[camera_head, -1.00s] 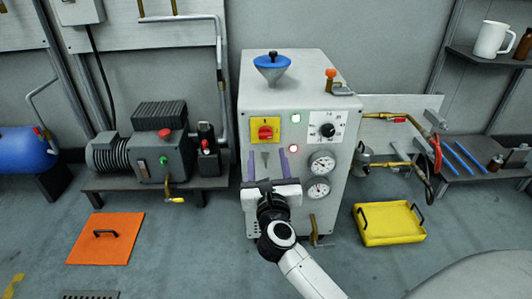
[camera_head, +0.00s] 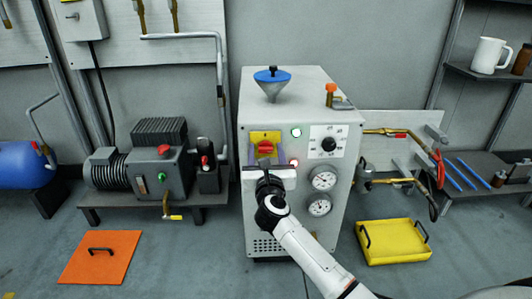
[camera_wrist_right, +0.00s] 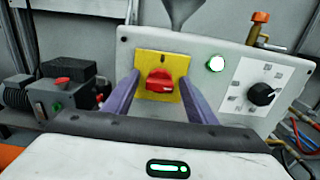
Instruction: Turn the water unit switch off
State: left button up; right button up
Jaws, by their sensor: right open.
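The water unit is a light grey cabinet (camera_head: 310,104) in the middle of the head view. Its red rotary switch (camera_head: 265,147) sits on a yellow plate (camera_head: 257,135) at the upper left of the front panel. The switch also shows in the right wrist view (camera_wrist_right: 160,81), with its handle lying roughly horizontal. My right gripper (camera_head: 266,156) is open in front of the switch. In the right wrist view its purple fingers (camera_wrist_right: 162,92) stand to the left and right of the switch, and I cannot tell if they touch it. My left gripper is out of view.
A green lamp (camera_head: 296,132), a black dial (camera_head: 328,144) and two gauges (camera_head: 322,180) are right of the switch. A blue-topped funnel (camera_head: 272,82) stands on top. A motor pump (camera_head: 150,165) is at left; a yellow tray (camera_head: 393,242) lies on the floor at right.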

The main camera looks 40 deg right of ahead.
jog(key=shift+c, duration=0.3)
jog(key=c, duration=1)
